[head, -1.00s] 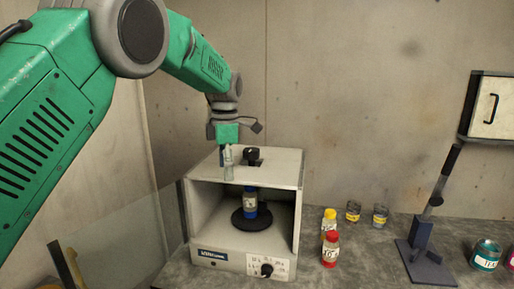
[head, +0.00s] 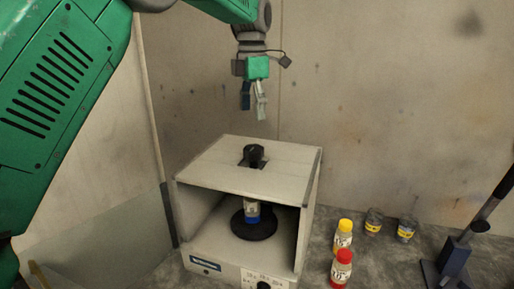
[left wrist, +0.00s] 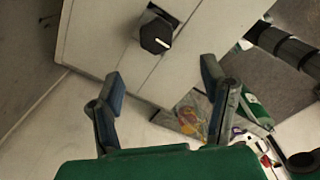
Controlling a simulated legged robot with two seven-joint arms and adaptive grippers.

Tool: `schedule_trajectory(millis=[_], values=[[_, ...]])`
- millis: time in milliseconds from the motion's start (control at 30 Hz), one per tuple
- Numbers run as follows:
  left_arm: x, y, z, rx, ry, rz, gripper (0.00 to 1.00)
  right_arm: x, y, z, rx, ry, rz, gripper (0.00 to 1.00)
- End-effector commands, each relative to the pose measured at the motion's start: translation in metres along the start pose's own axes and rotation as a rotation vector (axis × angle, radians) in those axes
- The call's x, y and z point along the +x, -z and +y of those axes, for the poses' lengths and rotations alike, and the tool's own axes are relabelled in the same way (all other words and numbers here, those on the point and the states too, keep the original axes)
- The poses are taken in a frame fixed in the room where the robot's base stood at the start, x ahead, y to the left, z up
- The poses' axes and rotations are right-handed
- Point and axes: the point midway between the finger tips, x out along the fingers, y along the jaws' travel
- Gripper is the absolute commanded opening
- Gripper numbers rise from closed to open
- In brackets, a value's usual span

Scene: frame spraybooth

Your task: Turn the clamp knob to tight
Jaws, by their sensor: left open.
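The black clamp knob (head: 254,153) stands on the top plate of a pale, open-fronted box machine (head: 215,167). In the left wrist view the knob (left wrist: 157,36) shows from above with a white pointer line, near the top of the picture. My left gripper (head: 254,103) is open and empty, fingers pointing down, clear above the knob. In the left wrist view its fingers (left wrist: 163,84) are spread, with the knob beyond them. My right gripper is not in view.
A second dark knob (head: 264,285) sits on the machine's front panel, partly cut off. A yellow-capped bottle (head: 343,236), a red-capped bottle (head: 341,269) and two small jars (head: 373,221) stand to the right. A dark lever stand (head: 455,260) is farther right. The wall is behind.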

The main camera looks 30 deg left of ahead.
Motion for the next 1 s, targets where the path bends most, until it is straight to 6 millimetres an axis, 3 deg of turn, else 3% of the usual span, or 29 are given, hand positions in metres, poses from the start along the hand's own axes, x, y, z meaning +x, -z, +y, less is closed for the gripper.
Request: schedule_trajectory(millis=[200,500,700,967,1000], values=[[0.053,-0.004,0.003,0.001,0.007,0.009,0.66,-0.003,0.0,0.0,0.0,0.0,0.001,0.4],[0.101,-0.001,0.001,0.0,0.002,0.004,0.66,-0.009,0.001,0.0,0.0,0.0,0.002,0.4],[0.113,-0.003,0.001,0.001,0.001,0.003,0.66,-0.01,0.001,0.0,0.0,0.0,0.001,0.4],[0.114,-0.003,0.002,0.001,0.001,0.003,0.66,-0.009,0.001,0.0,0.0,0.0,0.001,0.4],[0.114,-0.003,0.002,0.001,0.001,0.003,0.52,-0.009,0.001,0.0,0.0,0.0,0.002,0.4]])
